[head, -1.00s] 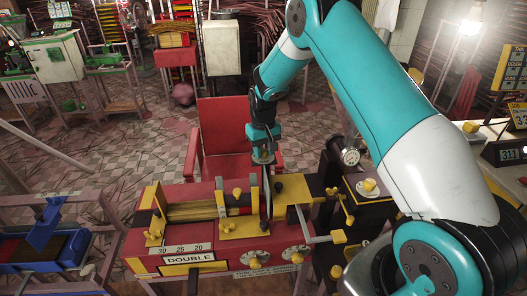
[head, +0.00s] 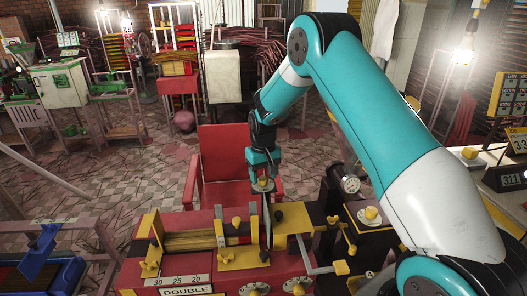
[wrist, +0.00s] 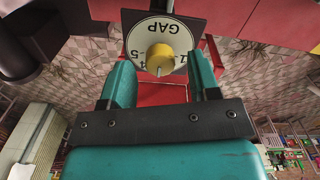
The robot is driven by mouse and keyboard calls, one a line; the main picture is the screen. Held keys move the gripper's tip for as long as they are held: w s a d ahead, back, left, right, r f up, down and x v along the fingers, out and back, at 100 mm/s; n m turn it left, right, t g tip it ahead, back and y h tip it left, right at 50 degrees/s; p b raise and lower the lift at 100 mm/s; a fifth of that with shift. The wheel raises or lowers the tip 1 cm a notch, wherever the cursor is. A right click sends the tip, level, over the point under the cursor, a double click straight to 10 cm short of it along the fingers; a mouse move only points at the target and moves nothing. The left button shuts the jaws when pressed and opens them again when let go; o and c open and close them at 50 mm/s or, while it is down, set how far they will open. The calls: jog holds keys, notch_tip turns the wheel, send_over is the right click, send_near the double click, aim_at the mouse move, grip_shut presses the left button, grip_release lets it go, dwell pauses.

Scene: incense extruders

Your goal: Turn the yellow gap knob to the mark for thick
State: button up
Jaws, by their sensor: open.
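The yellow gap knob (wrist: 160,60) sits at the centre of a white round dial (wrist: 141,42) marked GAP, with numbers along its lower edge. A dark plate (wrist: 197,20) lies behind the dial. The wrist picture shows the lettering upside down. My gripper (wrist: 161,75) is open, its teal fingers on either side below the knob. Clear space shows between each finger and the knob, and I see no contact. In the head view my gripper (head: 263,170) hangs above the red extruder (head: 215,276), near its upright dark plate. The mark for thick cannot be read in these frames.
A red chair (head: 222,150) stands behind the extruder. A yellow-handled crank (head: 340,267) sticks out at its right, near a round gauge (head: 350,184). More yellow knobs (head: 297,287) sit on its front.

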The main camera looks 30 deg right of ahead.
aim_at(263, 178)
notch_tip(263, 178, up, 16)
jog(key=b, duration=0.3)
dwell(0.3)
jog(key=s+a+r+n+y, duration=0.2)
jog(key=s+a+r+n, duration=0.2)
jog(key=s+a, duration=1)
jog(key=s+a+n+y, duration=0.1)
jog(key=s+a+n, duration=0.1)
jog(key=s, duration=0.8)
jog(key=s+a+f+n+y, duration=0.1)
jog(key=s+a+n, duration=0.1)
jog(key=s, duration=0.8)
jog(key=shift+s+a+f, duration=0.2)
jog(key=shift+a, duration=0.55)
